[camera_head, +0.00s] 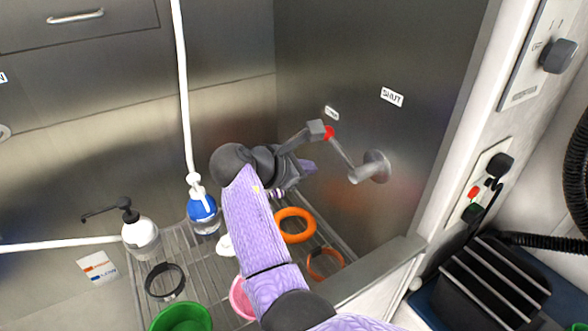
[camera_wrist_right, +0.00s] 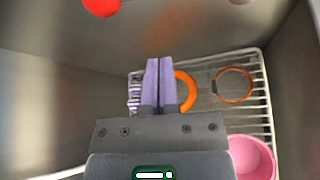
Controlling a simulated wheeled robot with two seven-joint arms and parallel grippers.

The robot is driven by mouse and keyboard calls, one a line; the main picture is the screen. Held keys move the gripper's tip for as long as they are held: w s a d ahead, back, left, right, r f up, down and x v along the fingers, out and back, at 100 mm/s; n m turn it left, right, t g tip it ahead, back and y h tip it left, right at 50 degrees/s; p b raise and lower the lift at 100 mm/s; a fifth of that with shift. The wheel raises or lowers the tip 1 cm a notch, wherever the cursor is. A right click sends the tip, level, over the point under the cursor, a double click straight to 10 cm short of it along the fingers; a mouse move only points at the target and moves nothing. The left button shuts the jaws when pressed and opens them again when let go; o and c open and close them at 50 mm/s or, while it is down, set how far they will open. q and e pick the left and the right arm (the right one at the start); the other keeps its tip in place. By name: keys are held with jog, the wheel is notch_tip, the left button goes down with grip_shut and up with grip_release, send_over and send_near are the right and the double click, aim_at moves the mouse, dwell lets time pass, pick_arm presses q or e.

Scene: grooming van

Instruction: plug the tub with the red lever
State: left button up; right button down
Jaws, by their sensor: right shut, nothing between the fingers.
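The red lever (camera_head: 342,152) is on the steel tub wall, a grey arm rising up and left from a round pivot (camera_head: 376,166) to a red knob (camera_head: 329,132). The knob end is near a small label; a SHUT label (camera_head: 392,97) is higher and to the right. In the right wrist view a red knob (camera_wrist_right: 101,6) is cut by the top edge. My right gripper (camera_head: 309,167) is below and left of the knob, apart from it. Its purple fingers (camera_wrist_right: 159,62) are together and empty. My left gripper is out of view. The drain is not visible.
A slatted rack (camera_head: 205,262) below my right arm holds an orange ring (camera_head: 295,225), a thin orange collar (camera_head: 325,264), a pink bowl (camera_head: 240,300), a green bowl (camera_head: 181,318) and bottles (camera_head: 202,211). A white hose (camera_head: 182,90) hangs left. The tub edge (camera_head: 380,265) is right.

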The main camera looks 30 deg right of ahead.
jog(key=shift+s+d+r, duration=0.1)
jog(key=shift+d+r, duration=0.25)
jog(key=shift+d, duration=0.3)
jog(key=shift+s+d+r, duration=0.1)
jog(key=shift+d+r, duration=0.2)
jog(key=shift+d, duration=0.3)
jog(key=shift+s+d+r, duration=0.1)
jog(key=shift+d+r, duration=0.25)
jog(key=shift+d, duration=0.3)
